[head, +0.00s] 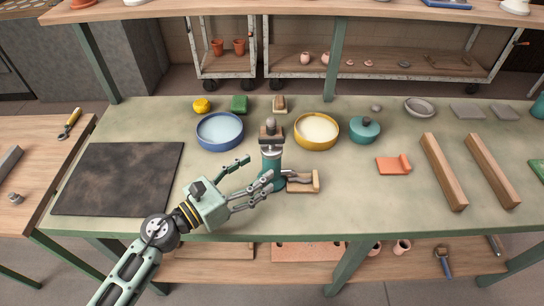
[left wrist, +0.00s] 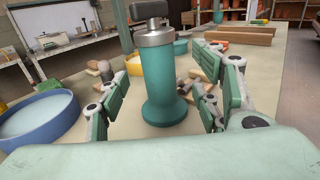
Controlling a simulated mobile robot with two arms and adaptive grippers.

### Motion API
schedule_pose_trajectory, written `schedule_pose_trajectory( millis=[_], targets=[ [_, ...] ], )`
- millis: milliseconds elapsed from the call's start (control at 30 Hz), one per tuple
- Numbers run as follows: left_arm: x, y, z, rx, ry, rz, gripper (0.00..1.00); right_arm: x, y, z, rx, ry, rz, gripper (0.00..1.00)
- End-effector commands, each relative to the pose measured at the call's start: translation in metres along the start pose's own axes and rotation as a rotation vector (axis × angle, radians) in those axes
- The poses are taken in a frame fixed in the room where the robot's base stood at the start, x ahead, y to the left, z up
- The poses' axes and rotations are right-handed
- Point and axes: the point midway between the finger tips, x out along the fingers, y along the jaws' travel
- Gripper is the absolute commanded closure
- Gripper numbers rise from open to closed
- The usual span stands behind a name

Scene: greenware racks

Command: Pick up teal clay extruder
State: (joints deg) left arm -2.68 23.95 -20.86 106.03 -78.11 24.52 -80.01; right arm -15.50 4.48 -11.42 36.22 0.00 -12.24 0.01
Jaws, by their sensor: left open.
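The teal clay extruder (head: 272,165) stands upright on the green-grey tabletop near the middle. It has a teal body, a metal collar and a dark handle on top. My left gripper (head: 256,176) is open, low over the table, with its fingers reaching toward the extruder from the left. In the left wrist view the extruder (left wrist: 164,82) stands between the spread fingers of the left gripper (left wrist: 165,95). I cannot tell whether a finger touches it. My right gripper is not in view.
A wooden-handled tool (head: 304,183) lies close to the right of the extruder. A blue bowl (head: 220,131) and a yellow bowl (head: 317,131) stand behind. A dark slab (head: 118,178) lies left. Two wooden bars (head: 443,171) lie right. The front strip is mostly free.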

Motion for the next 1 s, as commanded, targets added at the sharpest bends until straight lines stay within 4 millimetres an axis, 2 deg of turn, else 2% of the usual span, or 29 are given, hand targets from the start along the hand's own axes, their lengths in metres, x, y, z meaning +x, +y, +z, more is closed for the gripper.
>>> schedule_pose_trajectory(
  millis=[100, 200, 267, 367, 433, 633, 767, 1000],
  targets=[
    [0.015, 0.001, 0.005, -0.001, -0.004, 0.002, 0.4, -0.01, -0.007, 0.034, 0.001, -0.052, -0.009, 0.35],
    [0.027, 0.003, 0.008, -0.003, -0.005, 0.003, 0.4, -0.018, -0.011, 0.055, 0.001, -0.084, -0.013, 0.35],
    [0.037, 0.005, 0.01, -0.004, -0.005, 0.003, 0.4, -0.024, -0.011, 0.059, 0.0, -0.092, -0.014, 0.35],
    [0.052, 0.007, 0.009, -0.006, -0.004, 0.002, 0.4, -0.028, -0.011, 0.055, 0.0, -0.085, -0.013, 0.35],
    [0.059, 0.007, 0.008, -0.005, -0.003, 0.003, 0.4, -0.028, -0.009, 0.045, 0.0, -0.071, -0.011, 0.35],
    [0.066, 0.007, 0.005, -0.003, -0.001, 0.003, 0.4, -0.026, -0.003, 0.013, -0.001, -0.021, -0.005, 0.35],
    [0.065, 0.007, 0.005, -0.003, -0.002, 0.003, 0.41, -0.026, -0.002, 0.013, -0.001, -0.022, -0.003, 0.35],
    [0.065, 0.007, 0.005, -0.004, -0.002, 0.004, 0.62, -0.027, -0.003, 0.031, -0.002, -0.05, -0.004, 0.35]
  ],
)
